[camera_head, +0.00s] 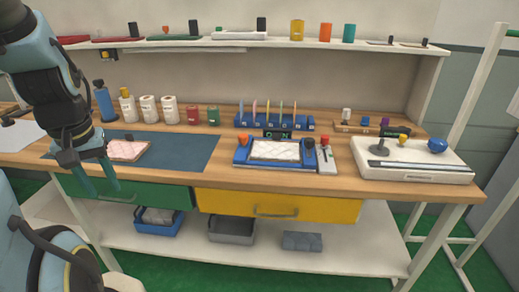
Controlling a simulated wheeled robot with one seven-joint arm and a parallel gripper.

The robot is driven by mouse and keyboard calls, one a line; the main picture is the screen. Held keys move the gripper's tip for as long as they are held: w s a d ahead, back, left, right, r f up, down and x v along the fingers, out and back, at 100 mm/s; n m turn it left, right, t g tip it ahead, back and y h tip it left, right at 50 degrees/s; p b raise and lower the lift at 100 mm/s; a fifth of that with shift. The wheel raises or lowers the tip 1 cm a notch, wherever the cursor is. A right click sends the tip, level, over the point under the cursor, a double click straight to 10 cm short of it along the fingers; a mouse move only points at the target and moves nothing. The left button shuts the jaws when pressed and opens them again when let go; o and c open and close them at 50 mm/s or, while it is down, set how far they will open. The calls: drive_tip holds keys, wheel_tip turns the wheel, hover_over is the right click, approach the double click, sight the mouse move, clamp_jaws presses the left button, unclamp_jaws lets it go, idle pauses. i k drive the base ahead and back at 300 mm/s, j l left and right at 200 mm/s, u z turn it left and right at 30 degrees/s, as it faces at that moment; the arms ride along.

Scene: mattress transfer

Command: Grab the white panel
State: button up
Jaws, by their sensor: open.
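A pale panel with a pinkish tint (127,150) lies flat on the dark blue mat (190,152) at the left of the bench. A whiter quilted panel (275,150) lies in the blue fixture (241,155) in the middle. My gripper (103,189) is open, its two fingers pointing down with nothing seen between them. In the picture it is just left of and below the pinkish panel, over the bench's front edge and green drawer. Its depth relative to the bench is hard to tell.
A blue bottle (105,101), white rolls (149,109) and a blue rack (275,122) stand along the back. A white device (430,170) is at the right. A shelf (220,42) runs above. The mat's right part is clear.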

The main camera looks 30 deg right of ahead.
sight(276, 150)
drive_tip(key=l+u, duration=0.35)
drive_tip(key=k+l+u, duration=0.15)
drive_tip(key=l+u, duration=0.2)
drive_tip(key=l, duration=0.2)
drive_tip(key=k+l, duration=0.1)
drive_tip(key=l, duration=0.3)
drive_tip(key=k+l+u, duration=0.1)
drive_tip(key=l, duration=0.3)
drive_tip(key=k+l, duration=0.15)
drive_tip(key=l, duration=0.3)
drive_tip(key=k+l+u, duration=0.1)
drive_tip(key=l, duration=0.3)
drive_tip(key=k+l, duration=0.2)
drive_tip(key=l, duration=0.2)
drive_tip(key=k+l, duration=0.15)
drive_tip(key=l, duration=0.2)
drive_tip(key=l+u, duration=0.05)
